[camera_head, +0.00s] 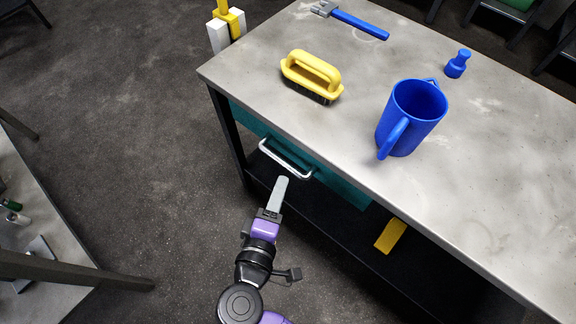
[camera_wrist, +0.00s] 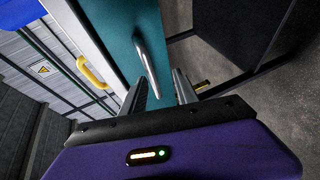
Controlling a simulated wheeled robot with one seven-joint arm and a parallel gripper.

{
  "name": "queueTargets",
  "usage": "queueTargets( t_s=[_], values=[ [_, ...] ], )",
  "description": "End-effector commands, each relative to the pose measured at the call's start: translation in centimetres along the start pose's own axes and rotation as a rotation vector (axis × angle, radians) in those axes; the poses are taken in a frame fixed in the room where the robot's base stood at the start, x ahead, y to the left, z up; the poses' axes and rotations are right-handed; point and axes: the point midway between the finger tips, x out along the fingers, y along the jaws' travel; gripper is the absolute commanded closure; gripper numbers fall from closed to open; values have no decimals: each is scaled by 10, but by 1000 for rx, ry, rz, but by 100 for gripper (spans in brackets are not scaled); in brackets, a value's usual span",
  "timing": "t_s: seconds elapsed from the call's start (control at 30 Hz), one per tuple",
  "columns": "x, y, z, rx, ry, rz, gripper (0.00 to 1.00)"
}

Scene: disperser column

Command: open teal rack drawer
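The teal drawer (camera_head: 340,184) sits under the grey workbench top, its front roughly level with the bench edge, and looks closed. Its silver bar handle (camera_head: 285,160) stands out from the front. In the wrist view the teal front (camera_wrist: 112,38) fills the upper middle, with the handle (camera_wrist: 147,62) running down toward my fingers. My gripper (camera_head: 283,181) is just in front of the handle in the head view. In the wrist view my gripper (camera_wrist: 160,88) has its fingers apart, with the handle's lower end lying between them in the picture. Contact cannot be told.
A yellow block (camera_head: 390,236) lies on the dark lower shelf. Floor left of the bench is clear; another table (camera_head: 40,245) stands at lower left.

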Motion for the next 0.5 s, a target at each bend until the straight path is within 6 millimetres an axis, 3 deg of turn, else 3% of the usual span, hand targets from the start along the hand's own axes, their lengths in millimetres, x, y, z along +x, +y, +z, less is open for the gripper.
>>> queueTargets(
  t_s=[0.1,0.23,0.5],
  values=[
    [-2,10,-14,-12,-13,52,64],
    [5,14,-16,-16,-22,67,64],
    [45,17,-14,-15,-23,66,64]
  ],
)
